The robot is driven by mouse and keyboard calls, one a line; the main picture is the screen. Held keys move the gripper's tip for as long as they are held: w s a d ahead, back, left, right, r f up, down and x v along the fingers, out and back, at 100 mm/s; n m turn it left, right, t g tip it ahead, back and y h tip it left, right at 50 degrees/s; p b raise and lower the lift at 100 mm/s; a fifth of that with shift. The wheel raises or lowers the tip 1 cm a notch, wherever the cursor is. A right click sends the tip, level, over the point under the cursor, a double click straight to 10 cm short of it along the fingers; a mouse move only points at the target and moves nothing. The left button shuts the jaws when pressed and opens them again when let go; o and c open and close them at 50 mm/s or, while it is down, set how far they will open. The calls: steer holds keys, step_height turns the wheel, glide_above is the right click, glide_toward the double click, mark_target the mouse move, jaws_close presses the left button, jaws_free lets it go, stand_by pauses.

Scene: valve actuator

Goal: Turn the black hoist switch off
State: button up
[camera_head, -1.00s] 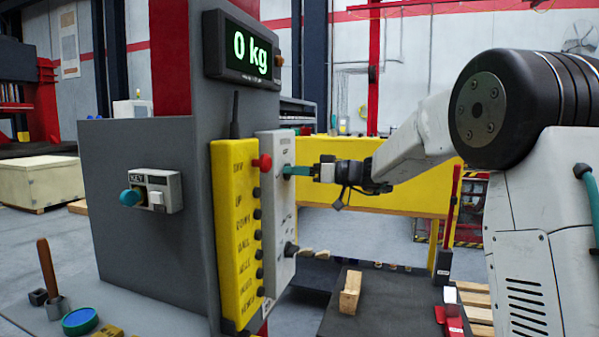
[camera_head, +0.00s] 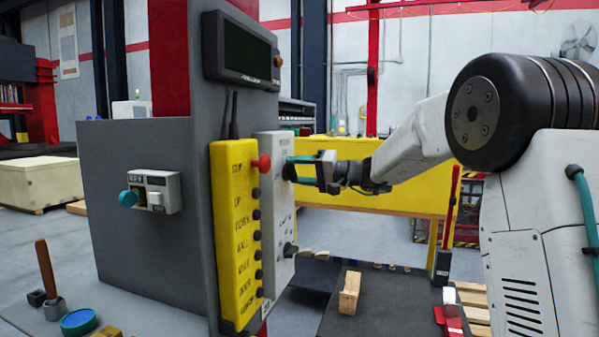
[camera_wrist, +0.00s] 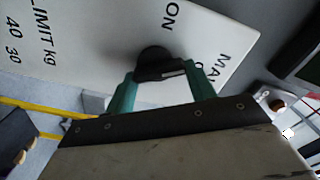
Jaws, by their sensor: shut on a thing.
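The black hoist switch (camera_wrist: 153,60) is a round knob with a pale bar mark, on a white panel (camera_head: 275,215). In the wrist view "ON" is printed above it and "MA…" to its right; the rest of that word is hidden. My gripper (camera_wrist: 161,74) has its two green fingers on either side of the knob, shut on it. In the head view my gripper (camera_head: 290,172) reaches the upper part of the white panel from the right, and its fingers hide most of the knob. The display (camera_head: 247,52) above is dark.
A yellow pendant (camera_head: 236,235) with a red button (camera_head: 261,163) and several black buttons stands just left of the white panel. A second black knob (camera_head: 290,249) sits lower on the white panel. A key switch box (camera_head: 155,191) is on the grey cabinet (camera_head: 120,255).

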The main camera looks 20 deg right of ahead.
steer(key=m, duration=0.5)
steer(key=shift+w+f+m, duration=0.1)
steer(key=shift+f+m, duration=0.2)
stand_by(0.4)
steer(key=o, duration=1)
steer(key=shift+r, duration=0.1)
steer(key=shift+d, duration=0.1)
steer(key=shift+v, duration=3.9)
steer(key=shift+m, duration=0.3)
